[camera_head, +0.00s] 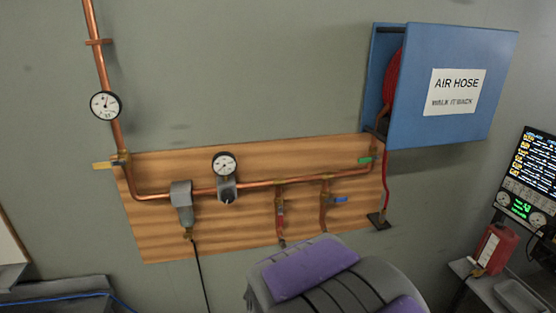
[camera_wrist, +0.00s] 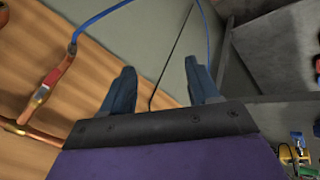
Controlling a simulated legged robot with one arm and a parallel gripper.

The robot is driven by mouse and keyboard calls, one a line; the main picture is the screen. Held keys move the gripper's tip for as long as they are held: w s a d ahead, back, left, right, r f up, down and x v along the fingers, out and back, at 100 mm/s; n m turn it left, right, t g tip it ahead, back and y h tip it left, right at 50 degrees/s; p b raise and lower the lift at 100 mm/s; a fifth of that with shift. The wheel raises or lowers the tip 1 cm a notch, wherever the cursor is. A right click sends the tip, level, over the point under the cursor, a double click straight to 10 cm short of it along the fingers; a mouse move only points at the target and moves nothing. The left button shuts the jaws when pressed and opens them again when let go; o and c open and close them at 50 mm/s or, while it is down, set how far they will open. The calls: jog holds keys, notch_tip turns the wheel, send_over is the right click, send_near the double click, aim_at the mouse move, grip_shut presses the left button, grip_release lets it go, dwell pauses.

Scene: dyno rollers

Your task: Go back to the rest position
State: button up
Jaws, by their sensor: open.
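My gripper (camera_wrist: 162,88) shows in the wrist view with its two dark blue-grey fingers wide apart and nothing between them. Beyond the fingers are the grey wall and the edge of a wooden board. In the head view, part of my arm with purple panels rises at the bottom centre, below the wooden board (camera_head: 255,230). The fingers are not visible in the head view.
Copper pipes (camera_head: 150,196) with a round gauge (camera_head: 224,164) cross the board. A blue air hose box (camera_head: 430,130) hangs at upper right. A screen (camera_head: 533,165) and a red container (camera_head: 495,249) stand at right. In the wrist view, a blue hose (camera_wrist: 92,22) curves above the fingers.

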jog(key=s+d+r+m+g+b, duration=0.1)
jog(key=s+d+m, duration=0.3)
jog(key=s, duration=0.6)
jog(key=s+d+m+g+h+b, duration=0.1)
jog(key=s+d+m+g, duration=0.3)
jog(key=s+d, duration=0.4)
jog(key=s+d+r+m+g+b, duration=0.1)
jog(key=s+d+m+g+b, duration=0.2)
jog(key=s, duration=0.9)
jog(key=d+m, duration=0.2)
jog(key=d, duration=0.1)
jog(key=shift+s+d+r+m+h+b, duration=0.2)
jog(key=shift+r+m+h+b, duration=0.15)
jog(key=shift+m+h, duration=0.05)
